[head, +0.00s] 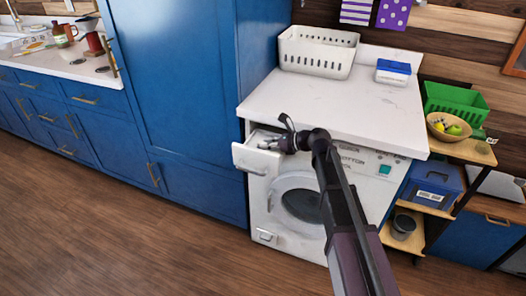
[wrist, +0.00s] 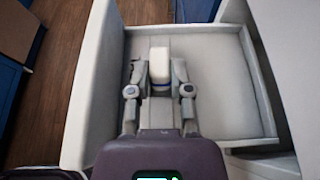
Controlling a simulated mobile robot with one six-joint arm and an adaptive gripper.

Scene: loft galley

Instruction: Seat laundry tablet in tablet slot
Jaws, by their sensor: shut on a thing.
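The laundry tablet (wrist: 159,66) is a small white block with a blue-violet band. My gripper (wrist: 160,82) is shut on it, one finger on each side. The tablet is over or inside the pulled-out detergent drawer (wrist: 215,75), a pale tray with raised walls; I cannot tell whether it touches the drawer floor. In the head view the drawer (head: 250,159) sticks out at the upper left of the white washing machine (head: 258,208), and my gripper (head: 272,144) reaches into it from the right. The tablet is too small to make out there. A separate tablet slot cannot be made out.
The white worktop (head: 335,105) overhangs the drawer's right side and carries a white basket (head: 318,53) and a blue-and-white box (head: 393,72). A tall blue cabinet (head: 180,100) stands close to the drawer's left. Shelves with a green crate (head: 455,100) are at right. The wooden floor (head: 120,230) is clear.

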